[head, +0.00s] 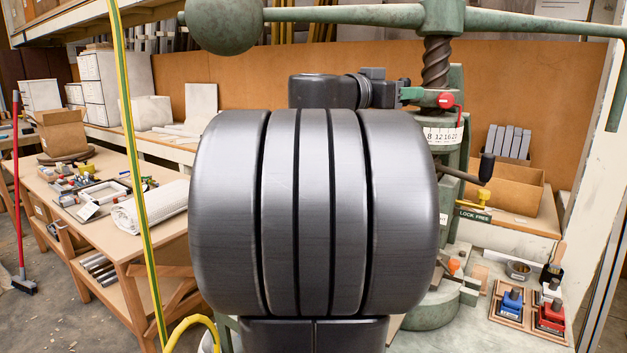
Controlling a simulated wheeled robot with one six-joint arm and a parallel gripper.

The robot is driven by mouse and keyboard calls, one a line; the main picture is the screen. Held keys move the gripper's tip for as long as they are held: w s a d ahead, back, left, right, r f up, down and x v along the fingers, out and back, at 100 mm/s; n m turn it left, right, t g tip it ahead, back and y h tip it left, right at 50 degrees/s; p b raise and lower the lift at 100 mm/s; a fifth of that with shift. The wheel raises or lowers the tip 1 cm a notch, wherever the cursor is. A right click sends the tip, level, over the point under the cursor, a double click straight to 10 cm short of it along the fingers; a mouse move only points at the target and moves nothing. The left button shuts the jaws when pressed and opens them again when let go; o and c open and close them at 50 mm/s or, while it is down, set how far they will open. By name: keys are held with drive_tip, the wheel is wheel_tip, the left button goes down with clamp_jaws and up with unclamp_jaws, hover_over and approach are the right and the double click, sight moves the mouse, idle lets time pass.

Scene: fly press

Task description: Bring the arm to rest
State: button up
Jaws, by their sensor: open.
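My arm (315,210) fills the middle of the view with a large grey ringed joint. Behind its top, a dark wrist section points right and ends in my gripper (404,92), which is small and partly hidden. The gripper is open, and I see nothing held in it. In the picture it lies just left of a red knob (446,100) on the green fly press (436,65); I cannot tell the depth gap or whether they touch. My arm hides much of the press's lower part.
The press's bar with a ball weight (225,22) crosses above my arm. A yellow-green upright strip (135,150) stands left. A workbench (95,215) with tools and a rolled cloth is at left. Red and blue blocks (551,317) stand on the right bench. Floor shows at far left.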

drive_tip(key=shift+w+d, duration=0.2)
drive_tip(key=shift+d, duration=0.15)
drive_tip(key=b+v, duration=0.2)
drive_tip(key=v, duration=1.2)
drive_tip(key=p+x, duration=0.2)
drive_tip(key=x, duration=1.2)
drive_tip(key=shift+w+r+p, duration=0.2)
drive_tip(key=shift+w+p, duration=0.05)
drive_tip(key=shift+p, duration=0.45)
drive_tip(key=shift+w+a+p, duration=0.15)
drive_tip(key=shift+a+p, duration=0.1)
drive_tip(key=shift+p, duration=0.35)
drive_tip(key=shift+w+f, duration=0.15)
drive_tip(key=shift+f, duration=0.05)
drive_tip(key=shift+f, duration=0.1)
